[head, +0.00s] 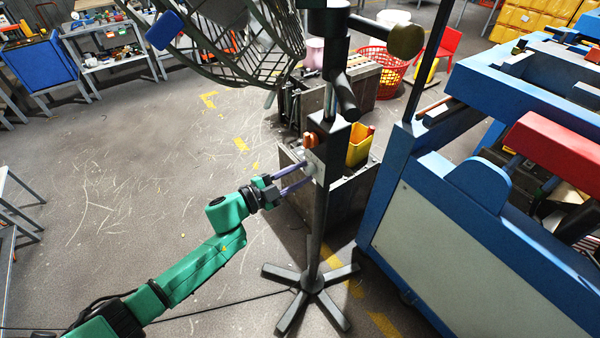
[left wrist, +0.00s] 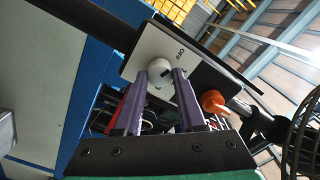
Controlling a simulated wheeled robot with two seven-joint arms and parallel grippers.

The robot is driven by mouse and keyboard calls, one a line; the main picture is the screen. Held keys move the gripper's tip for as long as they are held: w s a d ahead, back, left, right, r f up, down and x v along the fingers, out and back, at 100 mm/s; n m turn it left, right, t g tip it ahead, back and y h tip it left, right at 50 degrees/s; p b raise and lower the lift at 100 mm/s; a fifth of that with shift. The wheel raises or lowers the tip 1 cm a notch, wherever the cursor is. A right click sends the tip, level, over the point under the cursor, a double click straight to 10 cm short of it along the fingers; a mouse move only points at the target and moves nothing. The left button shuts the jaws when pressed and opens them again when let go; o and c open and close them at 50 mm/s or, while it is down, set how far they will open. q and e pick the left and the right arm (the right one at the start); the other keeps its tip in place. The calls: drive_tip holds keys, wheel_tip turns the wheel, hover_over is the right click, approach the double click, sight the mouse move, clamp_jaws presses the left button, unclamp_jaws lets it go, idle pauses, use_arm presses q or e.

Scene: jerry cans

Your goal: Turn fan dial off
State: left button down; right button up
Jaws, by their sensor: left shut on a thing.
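The fan stands upright on a dark pole with a star-shaped base (head: 312,282); its round cage (head: 225,45) is at the top. Its control box (head: 327,145) sits on the pole. The white round dial (left wrist: 158,69) is on the pale panel, near a printed "OFF" label (left wrist: 180,53). A dark mark shows on the dial's edge. An orange knob (left wrist: 213,101) is beside it, also in the head view (head: 310,139). My left gripper (head: 307,174) reaches in from the left, its purple fingers on either side of the dial, shut on it. My right gripper is out of view.
A blue machine (head: 450,200) stands close on the right. Behind the pole are a grey crate (head: 345,200), a yellow bin (head: 358,148) and a red basket (head: 383,70). A cluttered workbench (head: 110,50) is at the back left. The floor at left is clear.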

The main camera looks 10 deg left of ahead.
use_arm(q)
drive_tip(key=shift+f, duration=0.1)
drive_tip(key=c, duration=0.5)
unclamp_jaws()
drive_tip(key=b+v, duration=0.3)
drive_tip(key=v, duration=1.1)
drive_tip(key=shift+s+a, duration=0.15)
drive_tip(key=shift+s, duration=0.05)
